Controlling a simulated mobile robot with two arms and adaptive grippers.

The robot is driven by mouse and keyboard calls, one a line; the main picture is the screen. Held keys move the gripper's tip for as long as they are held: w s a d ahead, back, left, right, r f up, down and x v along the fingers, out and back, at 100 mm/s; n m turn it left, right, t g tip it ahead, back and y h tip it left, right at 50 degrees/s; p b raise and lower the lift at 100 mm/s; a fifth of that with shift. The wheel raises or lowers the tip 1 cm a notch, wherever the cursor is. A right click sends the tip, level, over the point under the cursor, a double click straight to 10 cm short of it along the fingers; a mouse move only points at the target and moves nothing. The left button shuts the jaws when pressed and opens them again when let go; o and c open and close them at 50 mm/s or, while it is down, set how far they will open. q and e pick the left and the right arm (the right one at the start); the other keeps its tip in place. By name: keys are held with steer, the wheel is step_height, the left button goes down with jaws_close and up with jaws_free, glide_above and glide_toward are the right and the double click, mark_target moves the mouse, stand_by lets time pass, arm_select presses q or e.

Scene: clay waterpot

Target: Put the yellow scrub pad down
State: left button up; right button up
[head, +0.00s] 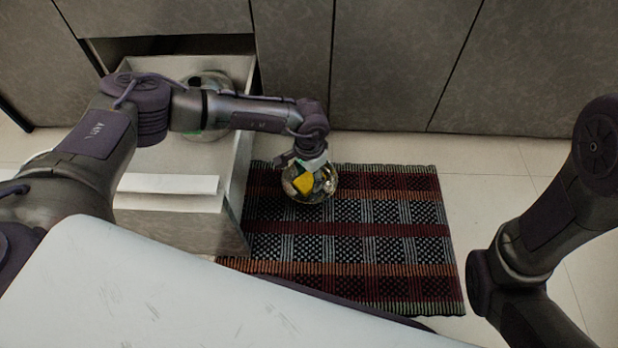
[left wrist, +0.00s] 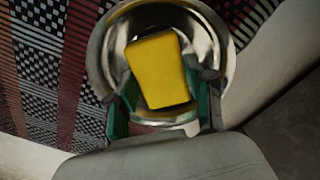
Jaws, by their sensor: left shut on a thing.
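The yellow scrub pad (head: 304,183) is a small yellow block at the tip of my left gripper (head: 312,172). In the left wrist view the pad (left wrist: 158,68) lies between the two green-lined fingers of my left gripper (left wrist: 162,100), which is shut on it. Behind the pad is a round shiny metal pot (head: 321,187), seen from above in the left wrist view (left wrist: 211,48). The pad is over or inside the pot's mouth; I cannot tell whether it touches the pot. My right gripper is not in view.
The pot stands on a dark red and black patterned rug (head: 370,235). An open drawer (head: 235,195) to the left holds another shiny round vessel (head: 207,80). Closed cabinet fronts (head: 400,60) line the back. Tiled floor (head: 480,185) is clear right of the rug.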

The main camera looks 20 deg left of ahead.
mark_target(309, 180)
arm_select(q)
steer(key=shift+f+b, duration=0.5)
steer(key=shift+f, duration=0.1)
steer(key=o, duration=1)
step_height(309, 180, up, 13)
steer(key=p, duration=0.8)
steer(key=shift+r, duration=0.15)
steer(key=shift+s, duration=0.1)
